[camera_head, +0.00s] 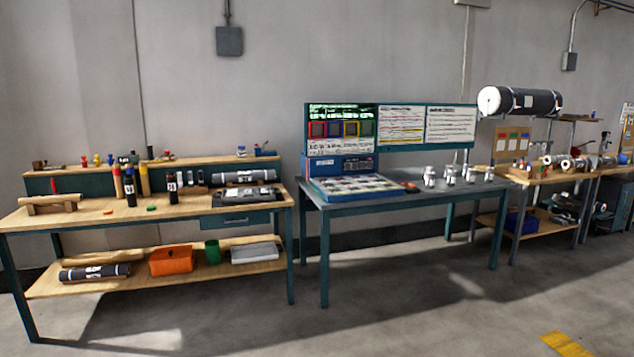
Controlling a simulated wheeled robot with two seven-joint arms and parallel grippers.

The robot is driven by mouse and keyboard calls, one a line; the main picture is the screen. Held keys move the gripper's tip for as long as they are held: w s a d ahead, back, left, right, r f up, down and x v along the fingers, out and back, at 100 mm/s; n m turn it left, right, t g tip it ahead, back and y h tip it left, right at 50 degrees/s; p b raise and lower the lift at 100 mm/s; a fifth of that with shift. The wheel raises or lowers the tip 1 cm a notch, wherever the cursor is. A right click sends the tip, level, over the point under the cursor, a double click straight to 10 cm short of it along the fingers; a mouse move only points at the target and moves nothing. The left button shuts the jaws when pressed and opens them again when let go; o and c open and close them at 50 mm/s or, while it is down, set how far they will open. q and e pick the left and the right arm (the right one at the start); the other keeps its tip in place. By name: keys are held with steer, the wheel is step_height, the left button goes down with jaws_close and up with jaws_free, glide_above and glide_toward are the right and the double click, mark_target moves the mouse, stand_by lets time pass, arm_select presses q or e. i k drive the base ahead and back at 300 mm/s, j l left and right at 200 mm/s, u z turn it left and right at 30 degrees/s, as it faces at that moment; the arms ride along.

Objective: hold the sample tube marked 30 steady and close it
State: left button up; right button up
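Several upright tubes stand on the wooden bench at the left. One is a dark tube with a white label (172,187). Another dark tube with a white label (130,188) stands to its left, between two yellow-orange tubes (117,182) (144,180). The printed numbers are too small to read, so I cannot tell which tube is marked 30. A small green disc (151,209) and an orange-red disc (108,212) lie flat on the bench in front of the tubes; they look like caps. Neither of my grippers is in view.
The wooden bench (230,207) also holds dark rolls (245,176) and a wooden cradle (48,204). Its lower shelf carries an orange bin (172,261) and a green cup (212,251). A grey table (440,197) with a blue console (345,180) stands to the right. The floor in front is clear.

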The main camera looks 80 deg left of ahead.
mark_target(172, 189)
steer(key=u, duration=3.65)
